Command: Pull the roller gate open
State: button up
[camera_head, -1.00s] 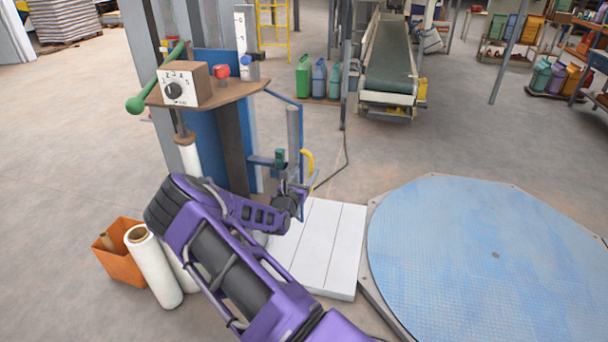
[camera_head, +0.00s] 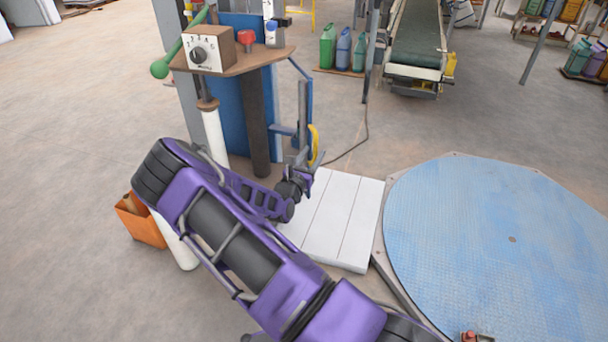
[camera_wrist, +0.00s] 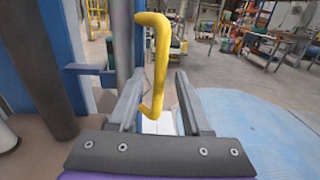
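A yellow bar handle (camera_head: 314,145) stands upright on the right side of a grey post (camera_head: 303,113) beside the blue frame. In the wrist view the yellow handle (camera_wrist: 160,62) is large and close, with its lower end between my two fingers. My gripper (camera_wrist: 157,100) is open, with a finger on each side of the handle and gaps showing. I cannot tell how deep the handle sits between them. In the head view my gripper (camera_head: 307,163) is just below the handle. I cannot make out the gate's rollers.
A control box (camera_head: 209,48) with a dial and a green lever sits on a shelf at left. White boards (camera_head: 335,222) lie below my gripper, beside a blue round turntable (camera_head: 490,250). An orange bin (camera_head: 142,222) is at left. A conveyor (camera_head: 417,40) stands behind.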

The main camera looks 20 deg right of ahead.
jog(key=s+d+v, duration=0.1)
jog(key=v, duration=0.9)
